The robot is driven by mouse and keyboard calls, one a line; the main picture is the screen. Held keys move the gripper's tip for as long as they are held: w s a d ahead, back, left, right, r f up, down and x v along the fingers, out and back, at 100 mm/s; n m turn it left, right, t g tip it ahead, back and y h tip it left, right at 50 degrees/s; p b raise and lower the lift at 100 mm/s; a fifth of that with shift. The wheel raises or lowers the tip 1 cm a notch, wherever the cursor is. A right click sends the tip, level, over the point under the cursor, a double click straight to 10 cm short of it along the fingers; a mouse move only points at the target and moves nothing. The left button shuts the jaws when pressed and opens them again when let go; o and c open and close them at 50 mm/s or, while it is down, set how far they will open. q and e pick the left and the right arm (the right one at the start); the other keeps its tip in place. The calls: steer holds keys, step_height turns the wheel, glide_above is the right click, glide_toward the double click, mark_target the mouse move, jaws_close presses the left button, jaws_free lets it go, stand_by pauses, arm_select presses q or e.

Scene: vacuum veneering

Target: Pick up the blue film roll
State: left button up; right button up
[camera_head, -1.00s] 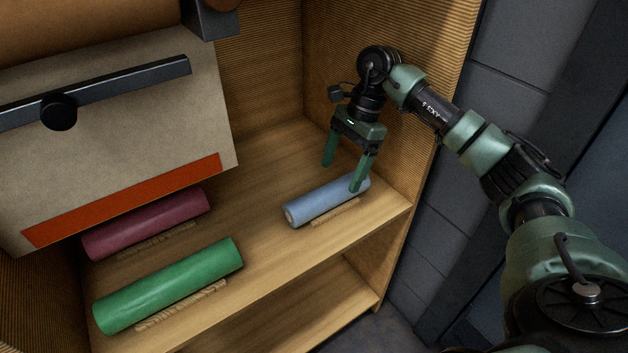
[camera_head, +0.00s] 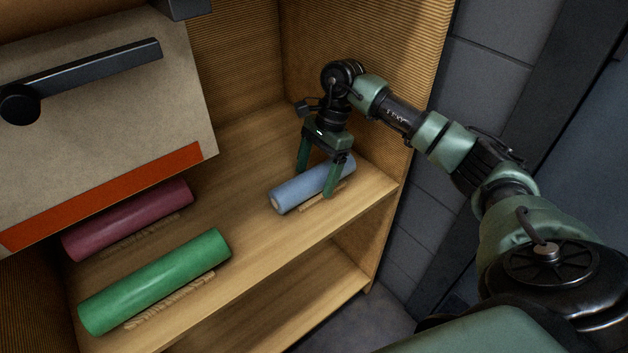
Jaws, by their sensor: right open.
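The blue film roll (camera_head: 297,191) lies on the wooden shelf (camera_head: 245,235), near its right end, beside a thin wooden strip. My right gripper (camera_head: 318,182) is open and points down over the right part of the roll. One finger is on the far side of the roll and the other on the near side, in front of it. I cannot tell whether either finger touches the roll. My left gripper is out of view.
A green roll (camera_head: 155,280) and a dark red roll (camera_head: 128,219) lie on the same shelf to the left. A beige panel with an orange-red strip (camera_head: 100,197) hangs above them. The cabinet's ribbed side wall (camera_head: 365,50) stands close to my right arm.

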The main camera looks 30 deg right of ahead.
jaws_close()
steer(key=shift+r, duration=0.1)
